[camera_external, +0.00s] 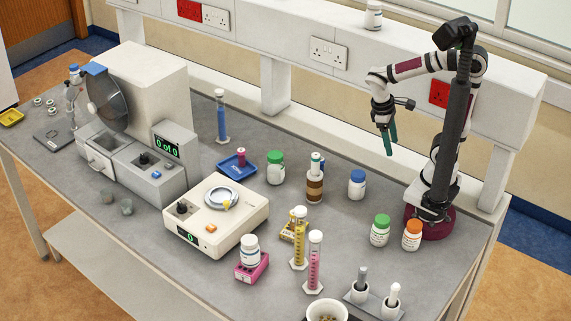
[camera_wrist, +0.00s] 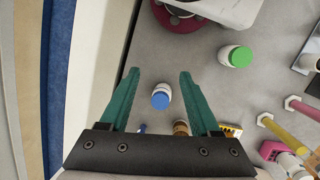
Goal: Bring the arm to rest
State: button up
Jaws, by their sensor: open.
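My arm stands at the right end of the bench in the external view, on a dark red base. My gripper (camera_external: 388,139) hangs above the back of the bench, its teal fingers pointing down. In the wrist view my gripper (camera_wrist: 159,75) is open, with two teal fingers apart and nothing between them touching either one. A white bottle with a blue cap (camera_wrist: 161,97) shows between the fingers, below them on the bench. The same blue-capped bottle (camera_external: 357,185) stands upright in the external view, apart from my gripper.
Near my base stand a green-capped bottle (camera_external: 380,230) and an orange-capped bottle (camera_external: 412,235). A cream balance (camera_external: 216,222), a blue tray (camera_external: 237,167) and yellow and pink measuring cylinders (camera_external: 315,262) occupy the middle. A raised shelf (camera_external: 290,35) runs along the back.

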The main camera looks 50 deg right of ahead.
jog(key=s+m+y, duration=0.1)
jog(key=m, duration=0.1)
jog(key=s+m+t+y, duration=0.1)
jog(key=m, duration=0.2)
jog(key=s+a+f+m+t+y, duration=0.1)
jog(key=m+y, duration=0.1)
jog(key=m, duration=0.1)
jog(key=shift+s+a, duration=0.1)
jog(key=shift+s, duration=0.3)
dwell(0.3)
